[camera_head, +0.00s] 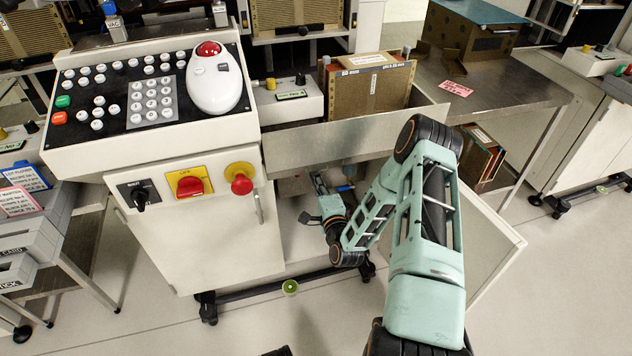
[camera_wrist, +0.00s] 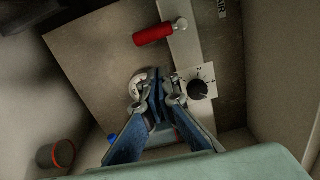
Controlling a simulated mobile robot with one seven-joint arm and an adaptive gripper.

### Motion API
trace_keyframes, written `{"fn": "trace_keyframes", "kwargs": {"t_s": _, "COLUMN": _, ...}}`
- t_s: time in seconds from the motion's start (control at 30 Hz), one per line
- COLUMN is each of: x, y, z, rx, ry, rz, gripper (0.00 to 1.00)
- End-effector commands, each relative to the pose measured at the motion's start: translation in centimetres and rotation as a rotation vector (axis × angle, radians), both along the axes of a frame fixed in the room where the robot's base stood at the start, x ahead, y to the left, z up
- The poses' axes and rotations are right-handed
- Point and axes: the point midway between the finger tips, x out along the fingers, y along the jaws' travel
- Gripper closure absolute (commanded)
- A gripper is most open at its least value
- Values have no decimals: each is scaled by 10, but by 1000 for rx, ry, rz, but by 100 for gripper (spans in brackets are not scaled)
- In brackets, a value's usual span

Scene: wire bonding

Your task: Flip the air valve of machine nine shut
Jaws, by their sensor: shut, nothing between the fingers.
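The air valve's red lever (camera_wrist: 153,34) shows at the top of the wrist view, its bare metal pivot end on a pale strip, with the red grip pointing left across it. In the head view my gripper (camera_head: 318,181) reaches into the open cabinet under the machine; the lever cannot be made out there.
A black knob with a numbered plate (camera_wrist: 198,89) is right of my fingers; a round pale fitting (camera_wrist: 137,86) is partly hidden behind them. A grey cylinder with an orange end (camera_wrist: 58,154) stands lower left. Cabinet walls close in; the cabinet door (camera_head: 492,248) stands open.

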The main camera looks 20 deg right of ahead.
Motion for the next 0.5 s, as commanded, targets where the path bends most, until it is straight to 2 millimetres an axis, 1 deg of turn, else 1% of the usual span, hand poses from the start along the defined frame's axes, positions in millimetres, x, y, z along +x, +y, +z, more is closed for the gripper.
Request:
{"fn": "trace_keyframes", "kwargs": {"t_s": 0.1, "x": 5, "y": -1, "z": 1, "rx": 0, "ry": -2, "rz": 1, "gripper": 100}}
{"fn": "trace_keyframes", "kwargs": {"t_s": 0.13, "x": -1, "y": -1, "z": 2, "rx": 2, "ry": 2, "rz": 1, "gripper": 100}}
{"fn": "trace_keyframes", "kwargs": {"t_s": 0.2, "x": -21, "y": -1, "z": 3, "rx": 2, "ry": 6, "rz": 0, "gripper": 100}}
{"fn": "trace_keyframes", "kwargs": {"t_s": 0.3, "x": -45, "y": -1, "z": 3, "rx": 2, "ry": 5, "rz": 0, "gripper": 100}}
{"fn": "trace_keyframes", "kwargs": {"t_s": 0.4, "x": -65, "y": -1, "z": 2, "rx": 2, "ry": 4, "rz": 0, "gripper": 100}}
{"fn": "trace_keyframes", "kwargs": {"t_s": 0.5, "x": -80, "y": 0, "z": 2, "rx": 1, "ry": 2, "rz": 0, "gripper": 100}}
